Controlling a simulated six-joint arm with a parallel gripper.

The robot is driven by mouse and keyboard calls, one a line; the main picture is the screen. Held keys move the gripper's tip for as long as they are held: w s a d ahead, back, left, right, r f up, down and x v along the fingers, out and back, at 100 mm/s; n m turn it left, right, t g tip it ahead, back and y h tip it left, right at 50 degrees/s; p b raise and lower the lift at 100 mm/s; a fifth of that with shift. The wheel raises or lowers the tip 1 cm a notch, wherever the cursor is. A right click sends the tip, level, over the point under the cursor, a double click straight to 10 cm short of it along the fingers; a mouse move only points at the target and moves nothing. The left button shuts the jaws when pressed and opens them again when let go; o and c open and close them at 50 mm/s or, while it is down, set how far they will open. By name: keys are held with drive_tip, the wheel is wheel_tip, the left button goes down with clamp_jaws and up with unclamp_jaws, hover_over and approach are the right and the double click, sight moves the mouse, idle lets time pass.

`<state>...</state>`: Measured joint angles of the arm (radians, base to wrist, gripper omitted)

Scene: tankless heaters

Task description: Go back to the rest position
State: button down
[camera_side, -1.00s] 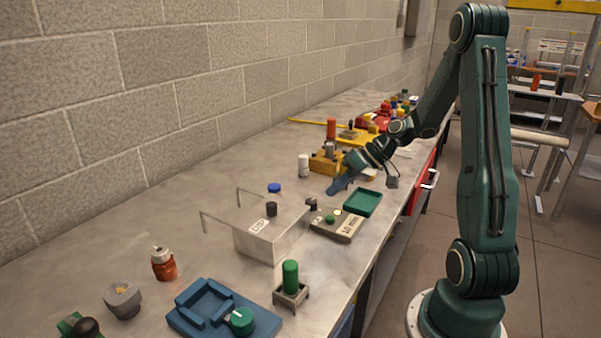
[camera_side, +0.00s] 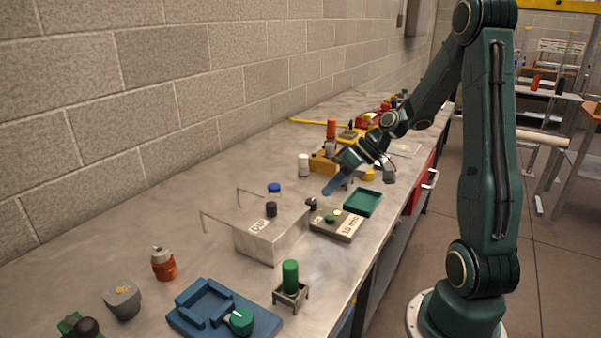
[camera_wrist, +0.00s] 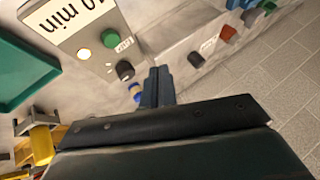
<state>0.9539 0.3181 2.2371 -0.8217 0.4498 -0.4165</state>
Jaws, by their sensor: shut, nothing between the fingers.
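My gripper (camera_side: 328,189) is shut and empty. In the side view its blue fingers point down and left above the bench, behind the grey timer box (camera_side: 337,226) and left of the green tray (camera_side: 363,202). In the wrist view the closed fingers (camera_wrist: 157,84) show at the middle. The timer box, marked "10 min", has a green button and a black knob and lies at the upper left there (camera_wrist: 80,28). The green tray also shows at the left edge (camera_wrist: 22,75).
A metal box marked "DSP" (camera_side: 262,240) with thin bent rods stands left of the gripper. A white bottle (camera_side: 304,165) and a yellow-brown block (camera_side: 321,162) stand behind it. A blue fixture (camera_side: 215,315) and a green cylinder on a stand (camera_side: 290,277) are in front. The brick wall runs along the left.

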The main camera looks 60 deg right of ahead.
drive_tip(key=s+a+r+n+g+h, duration=0.1)
drive_tip(key=s+a+r+h, duration=0.4)
drive_tip(key=s+a+r, duration=0.7)
drive_tip(key=s+a, duration=0.3)
drive_tip(key=a, duration=0.1)
drive_tip(key=shift+s+r, duration=0.2)
drive_tip(key=shift+a, duration=0.1)
idle(3.8)
